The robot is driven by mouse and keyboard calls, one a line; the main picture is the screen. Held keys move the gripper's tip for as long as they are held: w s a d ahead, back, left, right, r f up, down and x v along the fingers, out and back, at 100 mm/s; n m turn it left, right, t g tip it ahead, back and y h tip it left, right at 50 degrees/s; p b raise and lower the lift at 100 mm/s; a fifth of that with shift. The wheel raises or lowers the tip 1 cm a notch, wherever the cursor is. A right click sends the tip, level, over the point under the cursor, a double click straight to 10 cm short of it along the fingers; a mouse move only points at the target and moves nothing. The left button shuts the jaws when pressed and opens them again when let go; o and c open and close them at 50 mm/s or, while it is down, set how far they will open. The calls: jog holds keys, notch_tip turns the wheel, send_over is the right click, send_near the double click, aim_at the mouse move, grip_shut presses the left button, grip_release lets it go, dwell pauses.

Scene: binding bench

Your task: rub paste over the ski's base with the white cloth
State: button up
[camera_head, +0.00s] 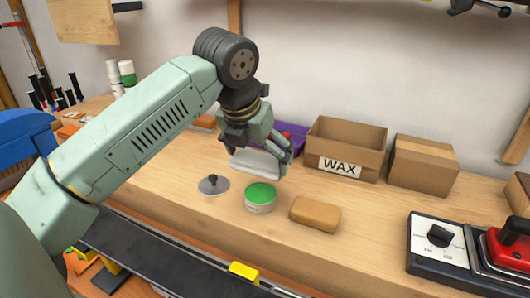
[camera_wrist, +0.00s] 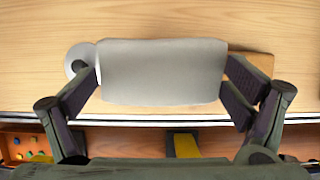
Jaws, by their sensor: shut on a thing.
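My gripper (camera_head: 262,155) is shut on the white cloth (camera_head: 255,162), held above the bench behind the tin. In the wrist view the cloth (camera_wrist: 163,72) spans the space between my two fingers (camera_wrist: 165,95). An open round tin with green paste (camera_head: 260,196) stands on the bench, in front of the cloth in the head view. The cloth hides the tin in the wrist view. The tin's grey lid with a dark knob (camera_head: 213,185) lies to its left. The ski (camera_head: 165,256), long and dark, runs along the bench's front edge. No paste shows on its visible part.
A tan block (camera_head: 315,214) lies right of the tin. Behind are a purple bin (camera_head: 292,138), an open WAX box (camera_head: 345,150) and a closed carton (camera_head: 423,165). A yellow clamp piece (camera_head: 244,271) stands at the ski. A dial unit (camera_head: 438,240) is at right.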

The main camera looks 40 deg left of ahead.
aim_at(262, 191)
jog(key=shift+d, duration=0.25)
jog(key=shift+f+b, duration=1.6)
jog(key=shift+f, duration=1.4)
jog(key=shift+f+b, duration=0.6)
jog(key=shift+b, duration=0.3)
dwell(0.4)
jog(key=shift+r+p, duration=1.8)
jog(key=shift+r, duration=1.8)
